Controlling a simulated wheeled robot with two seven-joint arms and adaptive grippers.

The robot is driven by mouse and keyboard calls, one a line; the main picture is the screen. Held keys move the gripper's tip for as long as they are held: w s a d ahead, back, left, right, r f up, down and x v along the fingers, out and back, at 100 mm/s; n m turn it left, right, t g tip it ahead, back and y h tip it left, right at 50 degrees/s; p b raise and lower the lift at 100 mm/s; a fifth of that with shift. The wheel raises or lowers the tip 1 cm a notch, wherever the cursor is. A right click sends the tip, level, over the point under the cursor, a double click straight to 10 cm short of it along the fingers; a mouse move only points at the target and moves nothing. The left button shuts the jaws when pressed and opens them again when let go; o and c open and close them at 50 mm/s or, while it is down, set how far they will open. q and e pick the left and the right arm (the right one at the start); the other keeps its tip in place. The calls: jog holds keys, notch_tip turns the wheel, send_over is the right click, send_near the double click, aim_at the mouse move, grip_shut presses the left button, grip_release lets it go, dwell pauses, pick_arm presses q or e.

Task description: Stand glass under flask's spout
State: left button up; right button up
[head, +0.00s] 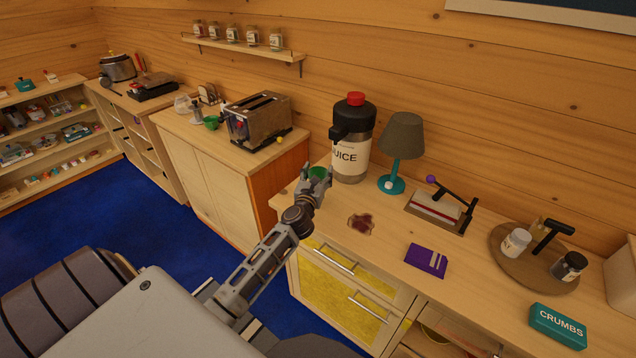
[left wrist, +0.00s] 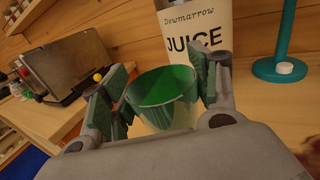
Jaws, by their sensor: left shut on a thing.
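The flask (head: 351,150) is a steel cylinder with a black top, a red button and a JUICE label. It stands upright on the counter near its left end. Its black spout (head: 340,135) points left and forward. The green glass (head: 318,173) is upright between the fingers of my left gripper (head: 316,182), just in front of the flask's lower left side. In the left wrist view the glass (left wrist: 163,95) is empty-looking, with the pads on both sides of it and the flask (left wrist: 195,40) right behind. I cannot tell whether its base touches the counter. My right gripper is not in view.
On the counter (head: 385,265) are a teal lamp (head: 401,145), a dark red stain (head: 362,223), a purple packet (head: 426,260), a lever device (head: 437,207), a round tray (head: 510,272) with jars and a CRUMBS box (head: 558,325). A toaster (head: 258,120) stands on the cabinet to the left.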

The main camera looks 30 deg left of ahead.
pick_arm(q)
jog(key=shift+f+b, duration=0.65)
jog(key=shift+f, duration=1.25)
jog(key=shift+f, duration=0.1)
jog(key=o, duration=1.5)
jog(key=shift+c, duration=0.2)
jog(key=shift+r, duration=0.2)
